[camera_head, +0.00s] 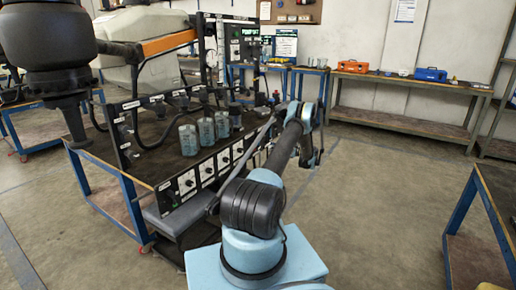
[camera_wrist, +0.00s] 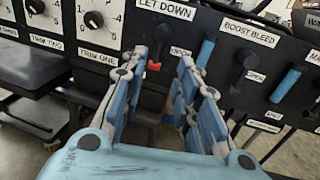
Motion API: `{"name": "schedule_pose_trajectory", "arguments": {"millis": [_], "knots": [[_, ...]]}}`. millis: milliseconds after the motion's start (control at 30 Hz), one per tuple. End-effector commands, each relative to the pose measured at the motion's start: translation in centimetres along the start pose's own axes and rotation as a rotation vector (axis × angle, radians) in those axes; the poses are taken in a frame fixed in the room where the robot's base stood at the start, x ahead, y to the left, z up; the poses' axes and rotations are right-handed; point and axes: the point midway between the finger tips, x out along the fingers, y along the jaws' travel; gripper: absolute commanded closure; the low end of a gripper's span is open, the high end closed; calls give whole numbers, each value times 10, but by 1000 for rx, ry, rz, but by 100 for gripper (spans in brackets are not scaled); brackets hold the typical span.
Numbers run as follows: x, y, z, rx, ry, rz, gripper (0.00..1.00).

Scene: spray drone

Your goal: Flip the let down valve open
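The LET DOWN valve (camera_wrist: 160,36) is a dark knob below its white LET DOWN label on a black panel in the wrist view. A small red part shows below it. Part of an OPEN label shows to its right, partly covered by my right finger. My gripper (camera_wrist: 163,60) is open and faces the panel, with the valve framed between its two blue-grey fingers. I see no clear contact. In the head view my arm reaches toward the panel's far end, and the valve cannot be made out.
The BOOST BLEED valve (camera_wrist: 247,62), a black handle, sits to the right, with blue bars (camera_wrist: 204,52) nearby. The TRIM ONE dial (camera_wrist: 95,20) is at left. Several grey-blue canisters (camera_head: 222,124) stand on the bench (camera_head: 160,166). Open floor lies right of the arm.

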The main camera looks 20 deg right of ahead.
Motion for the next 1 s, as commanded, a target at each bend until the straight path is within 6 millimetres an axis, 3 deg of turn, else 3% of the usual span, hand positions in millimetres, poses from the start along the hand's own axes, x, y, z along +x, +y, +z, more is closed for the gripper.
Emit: {"name": "schedule_pose_trajectory", "arguments": {"millis": [500, 700, 1000], "knots": [[87, 0, 0, 0, 0, 1, 71], [104, 0, 0, 0, 0, 0, 71], [108, 0, 0, 0, 0, 0, 71]]}}
